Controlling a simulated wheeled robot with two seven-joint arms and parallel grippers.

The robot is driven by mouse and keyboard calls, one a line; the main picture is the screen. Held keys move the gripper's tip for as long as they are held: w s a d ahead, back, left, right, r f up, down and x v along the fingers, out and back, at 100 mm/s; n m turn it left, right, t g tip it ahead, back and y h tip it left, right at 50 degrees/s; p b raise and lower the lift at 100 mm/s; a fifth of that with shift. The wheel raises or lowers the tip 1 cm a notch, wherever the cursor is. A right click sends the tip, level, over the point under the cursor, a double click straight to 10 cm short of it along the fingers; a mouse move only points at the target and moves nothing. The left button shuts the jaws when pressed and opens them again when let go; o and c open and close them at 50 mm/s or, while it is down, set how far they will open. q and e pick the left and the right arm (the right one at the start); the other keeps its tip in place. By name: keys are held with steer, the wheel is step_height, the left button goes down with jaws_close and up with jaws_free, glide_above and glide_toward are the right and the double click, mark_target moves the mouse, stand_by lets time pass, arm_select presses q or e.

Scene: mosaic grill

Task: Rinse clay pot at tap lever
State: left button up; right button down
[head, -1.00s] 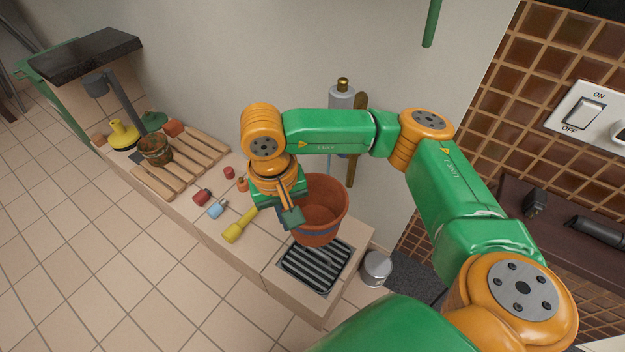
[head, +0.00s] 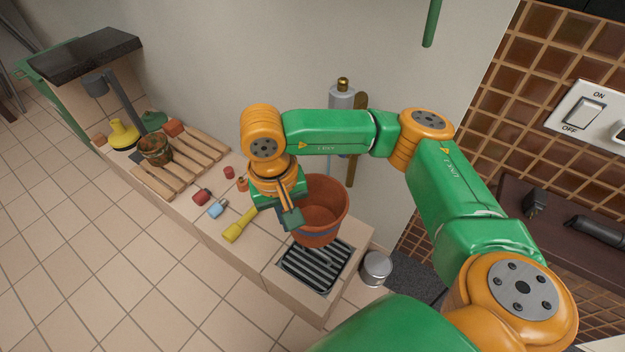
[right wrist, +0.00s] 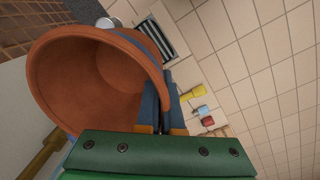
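The clay pot (head: 322,205) is orange-brown with a blue band. It hangs above the dark drain grate (head: 316,266), tilted with its mouth showing. My right gripper (head: 291,215) is at the pot's left wall. In the right wrist view, the pot (right wrist: 95,80) fills the upper left, and my right gripper's fingers (right wrist: 163,108) close on its wall at the rim. A grey cylinder with a brass top (head: 342,92), seemingly the tap, stands at the wall behind my arm. A brown lever-like bar (head: 352,170) beside it is partly hidden by my arm. My left gripper is out of view.
A wooden slatted rack (head: 200,150) holds a brown mossy pot (head: 156,150). A yellow-handled tool (head: 239,226) and small red and blue items (head: 217,209) lie on the ledge left of the grate. A metal can (head: 376,268) stands right of it.

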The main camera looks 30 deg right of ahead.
steer(key=s+a+r+p, duration=0.2)
steer(key=s+r, duration=0.2)
steer(key=shift+s+a+p, duration=0.15)
steer(key=shift+a+p, duration=0.2)
stand_by(0.5)
